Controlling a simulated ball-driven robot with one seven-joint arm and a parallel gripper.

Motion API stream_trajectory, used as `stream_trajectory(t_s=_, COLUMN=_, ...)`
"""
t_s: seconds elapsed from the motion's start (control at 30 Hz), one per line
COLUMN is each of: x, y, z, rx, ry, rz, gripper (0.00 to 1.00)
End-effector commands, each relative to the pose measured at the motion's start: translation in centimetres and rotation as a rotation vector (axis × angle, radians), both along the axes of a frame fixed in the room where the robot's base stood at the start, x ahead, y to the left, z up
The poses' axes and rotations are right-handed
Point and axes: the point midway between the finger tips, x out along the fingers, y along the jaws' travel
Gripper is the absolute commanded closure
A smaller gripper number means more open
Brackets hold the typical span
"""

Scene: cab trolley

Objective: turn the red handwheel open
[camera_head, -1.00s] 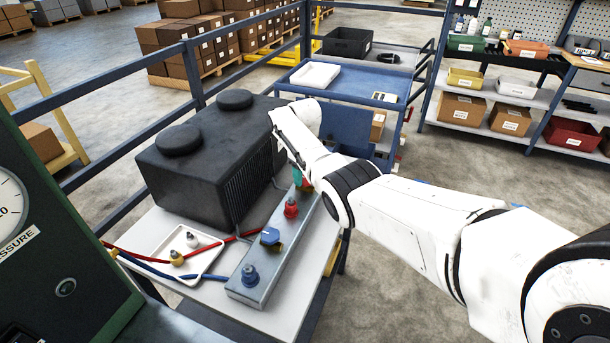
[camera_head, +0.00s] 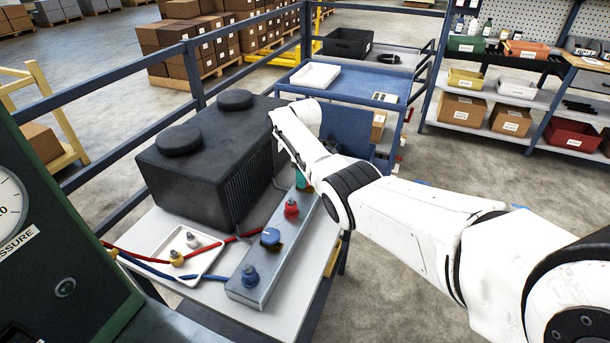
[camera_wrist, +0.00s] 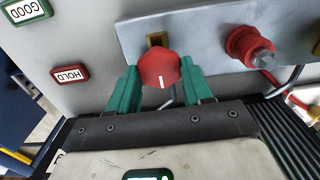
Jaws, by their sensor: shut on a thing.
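The red handwheel (camera_wrist: 158,71) is a small lobed knob with a white mark, on a grey metal manifold (camera_wrist: 200,32). In the wrist view it sits between the two green fingers of my gripper (camera_wrist: 157,88), which are shut on it from both sides. The white mark points toward the palm. In the head view my wrist hides the handwheel, and only a bit of green finger shows at my gripper (camera_head: 301,180), over the far end of the manifold (camera_head: 262,289).
A red fitting (camera_wrist: 250,46) is beside the handwheel. Nearer on the manifold are a blue knob (camera_head: 270,237) and a blue fitting (camera_head: 249,275). A large black ribbed block (camera_head: 210,145) stands close on the left. A white tray (camera_head: 160,251) holds small fittings. Hoses cross the tabletop.

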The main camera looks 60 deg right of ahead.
Motion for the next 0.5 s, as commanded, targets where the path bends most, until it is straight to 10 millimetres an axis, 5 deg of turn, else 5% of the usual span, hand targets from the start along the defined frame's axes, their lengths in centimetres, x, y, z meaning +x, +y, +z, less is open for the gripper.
stream_trajectory(t_s=0.27, x=0.02, y=-0.02, z=0.04, rx=-0.001, ry=0.000, rz=0.003, gripper=0.81)
stream_trajectory(t_s=0.3, x=0.02, y=-0.02, z=0.04, rx=-0.001, ry=0.000, rz=0.003, gripper=0.47)
stream_trajectory(t_s=0.5, x=0.01, y=-0.02, z=0.03, rx=-0.001, ry=0.000, rz=0.001, gripper=0.28)
